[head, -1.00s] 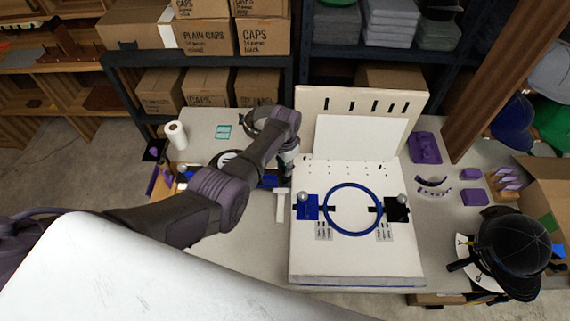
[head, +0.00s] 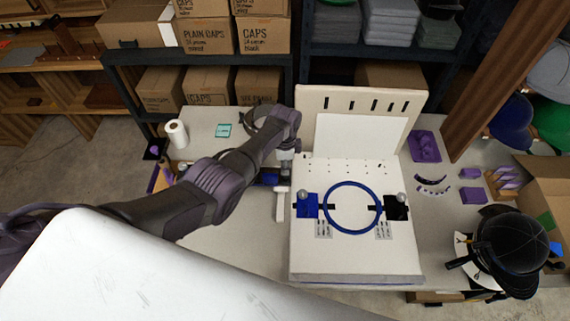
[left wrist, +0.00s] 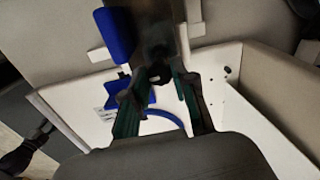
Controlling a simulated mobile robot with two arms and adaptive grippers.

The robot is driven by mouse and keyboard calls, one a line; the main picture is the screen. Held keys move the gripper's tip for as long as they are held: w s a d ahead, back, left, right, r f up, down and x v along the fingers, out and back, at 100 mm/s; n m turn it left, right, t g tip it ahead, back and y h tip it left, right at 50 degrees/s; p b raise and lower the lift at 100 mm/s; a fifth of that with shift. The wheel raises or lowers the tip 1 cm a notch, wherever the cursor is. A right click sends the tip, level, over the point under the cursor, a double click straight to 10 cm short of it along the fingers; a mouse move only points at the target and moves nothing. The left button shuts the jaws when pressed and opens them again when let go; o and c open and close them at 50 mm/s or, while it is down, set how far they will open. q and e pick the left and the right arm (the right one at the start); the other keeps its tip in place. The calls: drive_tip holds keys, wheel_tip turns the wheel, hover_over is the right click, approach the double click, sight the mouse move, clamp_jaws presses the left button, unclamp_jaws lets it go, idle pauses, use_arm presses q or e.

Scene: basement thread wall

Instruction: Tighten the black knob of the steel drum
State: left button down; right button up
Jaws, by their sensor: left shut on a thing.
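My left gripper (head: 286,146) reaches down left of the white board, at the dark and blue fixture (head: 268,178) on the table. In the left wrist view, the left gripper (left wrist: 162,82) has its two teal-padded fingers around a small dark part, which looks like the black knob (left wrist: 156,74). A dark plate (left wrist: 154,35) rises behind it, with a blue block (left wrist: 118,36) beside it. The gripper is shut on this part, though the contact is hard to see. I cannot make out the steel drum clearly; my arm covers much of that spot. My right gripper is out of view.
A white board (head: 350,254) with a blue ring (head: 353,231) and blue and black clamps lies right of the gripper. A paper roll (head: 176,134) stands at the left. A black cap (head: 516,246) sits far right. Boxes fill the shelf behind.

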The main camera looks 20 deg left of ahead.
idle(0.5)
use_arm(q)
drive_tip(key=c, duration=0.9)
unclamp_jaws()
wheel_tip(320, 180, up, 12)
drive_tip(key=shift+r, duration=0.1)
